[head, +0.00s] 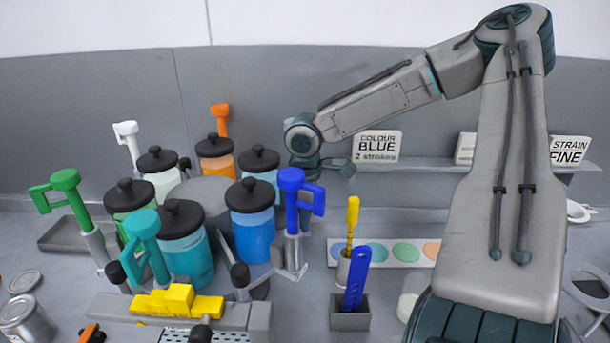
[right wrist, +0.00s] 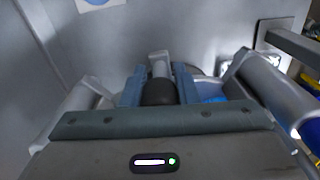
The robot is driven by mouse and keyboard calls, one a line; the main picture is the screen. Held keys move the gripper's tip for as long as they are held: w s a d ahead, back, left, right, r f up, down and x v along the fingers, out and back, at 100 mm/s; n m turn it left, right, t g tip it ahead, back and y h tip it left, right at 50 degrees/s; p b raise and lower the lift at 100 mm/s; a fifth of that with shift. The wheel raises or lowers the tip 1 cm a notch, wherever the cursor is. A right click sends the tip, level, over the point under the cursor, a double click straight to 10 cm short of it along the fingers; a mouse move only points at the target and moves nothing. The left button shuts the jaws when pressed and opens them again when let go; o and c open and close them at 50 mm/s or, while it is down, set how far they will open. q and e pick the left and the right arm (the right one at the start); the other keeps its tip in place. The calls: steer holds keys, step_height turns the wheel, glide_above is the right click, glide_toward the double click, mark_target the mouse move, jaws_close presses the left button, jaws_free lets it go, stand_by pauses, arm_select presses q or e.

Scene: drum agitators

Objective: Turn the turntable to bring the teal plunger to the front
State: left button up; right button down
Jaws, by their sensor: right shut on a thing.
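The turntable's grey hub (head: 205,190) stands at the left, ringed by drums with black knobbed lids. The teal plunger (head: 143,235) stands upright by the teal drum (head: 187,255), at the front left of the ring. The blue plunger (head: 291,190) is at the right beside the blue drum (head: 252,232). The green plunger (head: 64,190) is at the left; the white plunger (head: 126,132) and orange plunger (head: 220,115) are at the back. My right gripper (head: 312,170) is low behind the blue plunger. In the right wrist view it is shut on a black knob (right wrist: 160,92) on a grey post.
A yellow block fixture (head: 178,301) stands at the front. A grey holder (head: 350,319) with a blue tool and a cup with a yellow brush (head: 351,218) are right of the turntable. A shelf with sign cards (head: 377,146) runs behind my right arm. Cans lie at the front left.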

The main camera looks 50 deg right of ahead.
steer(key=shift+s+a, duration=0.2)
steer(key=shift+a, duration=0.1)
stand_by(0.4)
steer(key=c, duration=1.1)
jaws_free()
steer(key=shift+a, duration=0.1)
step_height(320, 180, up, 11)
steer(key=shift+b, duration=0.75)
steer(key=shift+f, duration=0.1)
